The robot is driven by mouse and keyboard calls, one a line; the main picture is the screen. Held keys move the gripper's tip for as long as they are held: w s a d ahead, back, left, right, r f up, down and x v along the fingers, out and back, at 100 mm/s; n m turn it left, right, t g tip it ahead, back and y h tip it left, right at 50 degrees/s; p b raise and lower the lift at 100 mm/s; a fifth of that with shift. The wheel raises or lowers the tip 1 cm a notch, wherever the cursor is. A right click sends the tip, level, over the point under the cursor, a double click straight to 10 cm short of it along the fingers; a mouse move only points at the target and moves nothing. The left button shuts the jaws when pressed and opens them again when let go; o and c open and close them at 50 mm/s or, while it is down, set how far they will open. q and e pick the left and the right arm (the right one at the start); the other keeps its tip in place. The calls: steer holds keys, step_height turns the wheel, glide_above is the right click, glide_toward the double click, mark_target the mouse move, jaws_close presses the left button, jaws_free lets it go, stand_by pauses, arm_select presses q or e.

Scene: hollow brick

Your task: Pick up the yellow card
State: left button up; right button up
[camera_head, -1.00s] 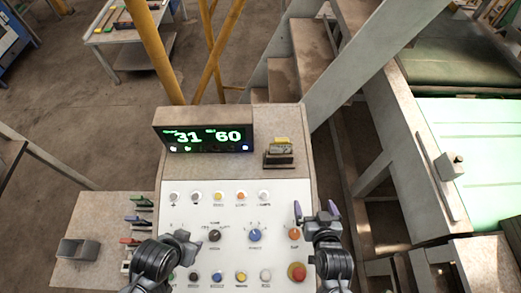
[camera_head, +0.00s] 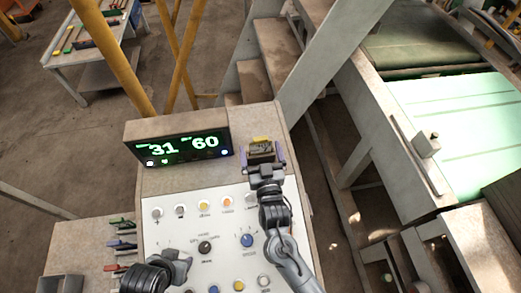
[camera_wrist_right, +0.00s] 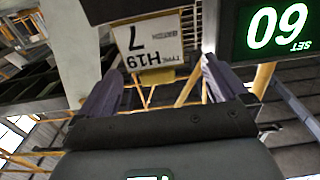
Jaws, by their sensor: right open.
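The yellow card (camera_head: 261,139) stands in a small dark holder (camera_head: 262,149) at the back right of the control console. In the right wrist view the card (camera_wrist_right: 157,76) shows a yellow edge and a white label reading "TYPE H19 7". My right gripper (camera_head: 263,159) is open at the holder, with one finger on each side of it in the head view. In the right wrist view its purple-grey fingers (camera_wrist_right: 158,88) flank the card with gaps, and it is not gripped. My left gripper (camera_head: 180,266) hovers over the console's lower left; its jaw state is unclear.
A display box (camera_head: 180,148) reading 31 and 60 stands left of the card. The white panel (camera_head: 175,228) carries several buttons and knobs. A side shelf (camera_head: 88,240) with coloured-handled items is at the left. A conveyor (camera_head: 450,120) lies to the right.

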mark_target(261, 143)
arm_select(q)
steer(key=shift+f+b, duration=0.5)
steer(key=shift+f, duration=0.05)
arm_select(e)
steer(key=shift+w, duration=0.6)
arm_select(q)
step_height(261, 143, down, 2)
steer(key=shift+f+b, duration=0.1)
steer(key=shift+b, duration=0.95)
arm_select(e)
steer(key=w, duration=0.3)
steer(key=shift+w, duration=0.1)
arm_select(q)
steer(key=shift+d, duration=0.15)
arm_select(e)
steer(key=shift+w+a+r, duration=0.15)
steer(key=shift+w, duration=0.3)
steer(key=shift+c, duration=0.5)
steer(key=c, duration=0.9)
